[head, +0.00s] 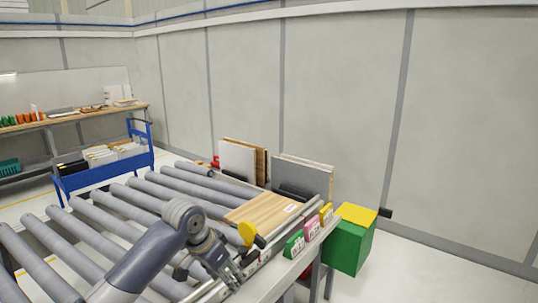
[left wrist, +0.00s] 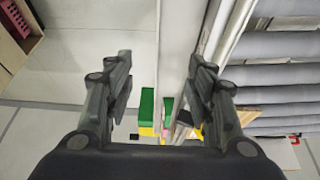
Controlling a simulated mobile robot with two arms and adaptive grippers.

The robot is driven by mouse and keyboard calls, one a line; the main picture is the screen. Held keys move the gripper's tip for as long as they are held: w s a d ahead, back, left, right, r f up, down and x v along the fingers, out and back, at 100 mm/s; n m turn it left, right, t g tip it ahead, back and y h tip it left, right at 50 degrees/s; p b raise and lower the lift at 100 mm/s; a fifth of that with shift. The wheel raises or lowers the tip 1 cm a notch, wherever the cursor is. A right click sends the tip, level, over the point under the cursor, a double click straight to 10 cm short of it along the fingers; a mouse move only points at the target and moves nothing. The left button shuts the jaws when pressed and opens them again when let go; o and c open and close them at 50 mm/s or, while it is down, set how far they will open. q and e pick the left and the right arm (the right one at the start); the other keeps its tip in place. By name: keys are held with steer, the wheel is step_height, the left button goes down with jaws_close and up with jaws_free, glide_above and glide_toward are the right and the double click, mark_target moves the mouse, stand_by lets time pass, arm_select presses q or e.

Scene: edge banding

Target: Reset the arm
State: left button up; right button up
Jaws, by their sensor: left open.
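My left arm comes in from the lower left in the head view. Its gripper (head: 228,272) hangs over the near edge of the roller conveyor (head: 85,238). In the left wrist view the left gripper (left wrist: 162,85) has its two fingers wide apart with nothing held between them. The conveyor's pale side rail (left wrist: 174,40) runs below the fingers. A wooden board (head: 268,208) with a white label lies on the rollers, beyond the gripper and apart from it. My right gripper does not show.
A green bin (head: 349,245) with a yellow top stands to the right. Panels (head: 303,176) stand upright behind. A blue cart (head: 103,174) is at the left. Floor at the far right is clear.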

arm_select(q)
steer(key=s+d+f+n, duration=0.1)
steer(key=s+d+f, duration=0.2)
steer(key=s+f, duration=1.25)
steer(key=s+a+f+n+y, duration=0.1)
steer(key=s+a+n, duration=0.1)
steer(key=s+a, duration=0.6)
steer(key=s+a+f+n+y, duration=0.1)
steer(key=s+a+n+y, duration=0.2)
steer(key=s, duration=1)
step_height(320, 180, down, 27)
steer(key=s+a+g+h+b, duration=0.1)
steer(key=s+a+b, duration=0.1)
steer(key=s+a+f+g+b, duration=0.1)
steer(key=s+a+f+b, duration=0.1)
steer(key=s+f, duration=1.4)
step_height(320, 180, down, 4)
steer(key=shift+s+a+r+m+g, duration=0.2)
steer(key=shift+s+a+m+g, duration=0.1)
steer(key=shift+s+a, duration=0.1)
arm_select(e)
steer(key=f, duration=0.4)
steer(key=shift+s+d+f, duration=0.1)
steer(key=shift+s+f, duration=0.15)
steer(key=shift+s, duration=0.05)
